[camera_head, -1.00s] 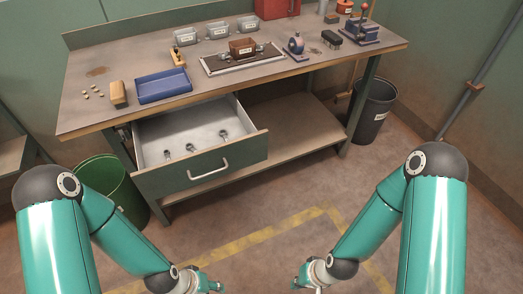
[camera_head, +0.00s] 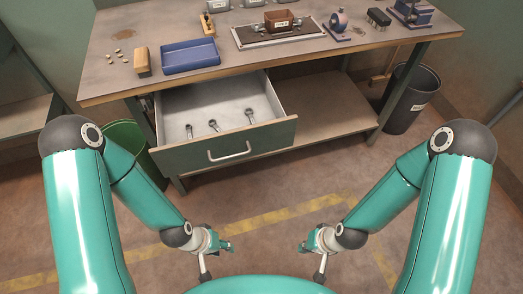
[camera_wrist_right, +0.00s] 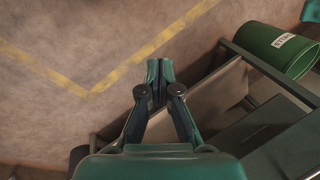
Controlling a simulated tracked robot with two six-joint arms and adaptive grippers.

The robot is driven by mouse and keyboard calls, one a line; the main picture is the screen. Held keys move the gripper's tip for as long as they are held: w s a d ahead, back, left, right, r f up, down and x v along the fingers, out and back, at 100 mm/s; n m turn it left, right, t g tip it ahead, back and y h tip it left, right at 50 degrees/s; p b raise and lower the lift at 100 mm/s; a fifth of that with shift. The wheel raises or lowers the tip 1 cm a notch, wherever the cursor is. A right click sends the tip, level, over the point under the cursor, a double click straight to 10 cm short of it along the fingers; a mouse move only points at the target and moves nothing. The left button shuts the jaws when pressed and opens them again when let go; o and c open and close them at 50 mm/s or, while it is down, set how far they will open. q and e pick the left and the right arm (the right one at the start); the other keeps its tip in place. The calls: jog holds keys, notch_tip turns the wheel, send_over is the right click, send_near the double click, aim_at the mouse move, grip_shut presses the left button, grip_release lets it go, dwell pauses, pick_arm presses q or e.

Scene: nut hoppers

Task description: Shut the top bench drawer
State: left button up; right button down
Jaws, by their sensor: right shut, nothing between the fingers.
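The top bench drawer (camera_head: 180,158) is pulled out from under the bench top, with a dark green front and a pale metal handle (camera_head: 229,152). Several small metal parts (camera_head: 213,126) lie on its light grey floor. My left gripper (camera_head: 228,247) is in front of and below the drawer, clear of it; its jaw opening is too small to judge. My right gripper (camera_head: 304,247) is to the right of it, also apart from the drawer. In the right wrist view its fingers (camera_wrist_right: 158,72) are together and empty, over the floor.
The bench top (camera_head: 110,79) carries a blue tray (camera_head: 191,57), a tan block (camera_head: 142,62), a dark board with a brown box (camera_head: 283,21), and tools at right. A green bin (camera_head: 124,139) stands left of the drawer, a dark bin (camera_head: 408,100) at right. Floor before the drawer is free.

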jog(key=w+f+m+t+b, duration=0.2)
jog(key=w+t+b, duration=0.1)
jog(key=w+b, duration=0.4)
jog(key=m+t+y+b, duration=0.2)
jog(key=m+t+b, duration=0.95)
jog(key=b, duration=1.65)
send_near(260, 143)
jog(key=s+d+f+n+t, duration=0.2)
jog(key=s, duration=0.4)
jog(key=shift+m, duration=0.35)
jog(key=x, duration=1.3)
jog(key=shift+w+a, duration=0.15)
jog(key=shift+a, duration=0.15)
